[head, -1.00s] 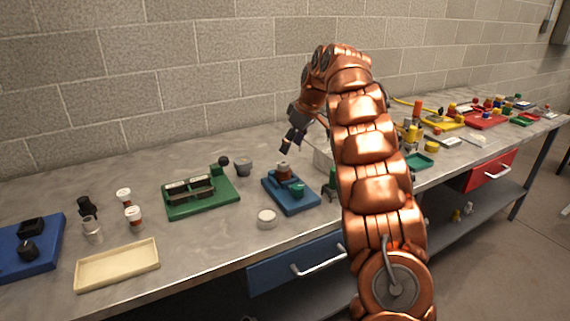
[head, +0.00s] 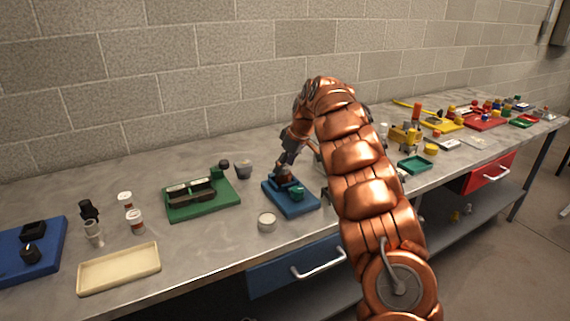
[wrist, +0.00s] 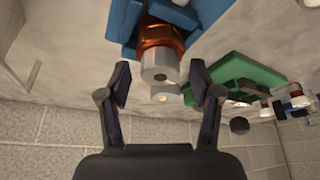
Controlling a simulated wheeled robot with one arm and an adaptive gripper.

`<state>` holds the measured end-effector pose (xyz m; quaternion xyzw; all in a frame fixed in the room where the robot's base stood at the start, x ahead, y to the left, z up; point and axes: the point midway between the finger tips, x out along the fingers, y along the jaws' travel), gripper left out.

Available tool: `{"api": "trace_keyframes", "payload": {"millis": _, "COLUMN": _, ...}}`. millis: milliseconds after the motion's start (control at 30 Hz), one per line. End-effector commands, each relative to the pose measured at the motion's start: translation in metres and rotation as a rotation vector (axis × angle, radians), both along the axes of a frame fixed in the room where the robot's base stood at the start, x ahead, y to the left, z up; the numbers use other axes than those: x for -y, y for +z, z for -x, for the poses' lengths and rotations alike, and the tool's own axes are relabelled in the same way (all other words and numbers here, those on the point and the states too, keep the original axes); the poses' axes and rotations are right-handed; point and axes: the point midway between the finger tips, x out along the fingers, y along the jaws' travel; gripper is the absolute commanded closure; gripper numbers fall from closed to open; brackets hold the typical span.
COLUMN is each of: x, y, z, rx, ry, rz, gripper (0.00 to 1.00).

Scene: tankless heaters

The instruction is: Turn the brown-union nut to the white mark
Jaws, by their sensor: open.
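The brown union (wrist: 162,34) shows in the wrist view as a shiny copper-brown collar with a grey cylindrical end (wrist: 161,62) that has a dark hole. It stands on the blue base (wrist: 122,20), which also shows in the head view (head: 296,210) with a green part (head: 298,193) on it. My gripper (wrist: 160,84) is open, its fingers on either side of and just short of the grey end, with visible gaps. I cannot make out the white mark.
A green board (head: 205,207) with dark blocks lies left of the blue base, and a grey cup (head: 243,169) stands between them at the back. A round white-topped tin (head: 267,222) sits in front. A cream tray (head: 118,268) lies at the front left.

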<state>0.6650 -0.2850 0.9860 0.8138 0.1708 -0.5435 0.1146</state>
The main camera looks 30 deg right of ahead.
Motion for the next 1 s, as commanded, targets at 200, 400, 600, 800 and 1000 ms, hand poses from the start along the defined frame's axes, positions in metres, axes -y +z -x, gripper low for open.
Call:
{"api": "trace_keyframes", "payload": {"millis": 200, "x": -0.0001, "y": 0.0001, "z": 0.0001, "rx": 0.000, "ry": 0.000, "rz": 0.000, "gripper": 0.44}}
{"api": "trace_keyframes", "payload": {"millis": 400, "x": -0.0003, "y": 0.0000, "z": 0.0001, "rx": 0.000, "ry": 0.000, "rz": -0.001, "gripper": 0.65}}
{"api": "trace_keyframes", "payload": {"millis": 600, "x": -0.0002, "y": 0.0000, "z": 0.0001, "rx": 0.000, "ry": 0.000, "rz": -0.001, "gripper": 0.86}}
{"api": "trace_keyframes", "payload": {"millis": 800, "x": -0.0003, "y": -0.0001, "z": 0.0001, "rx": -0.001, "ry": -0.001, "rz": 0.000, "gripper": 0.96}}
{"api": "trace_keyframes", "payload": {"millis": 1000, "x": -0.0017, "y": -0.0009, "z": -0.0007, "rx": 0.000, "ry": -0.022, "rz": 0.001, "gripper": 0.96}}
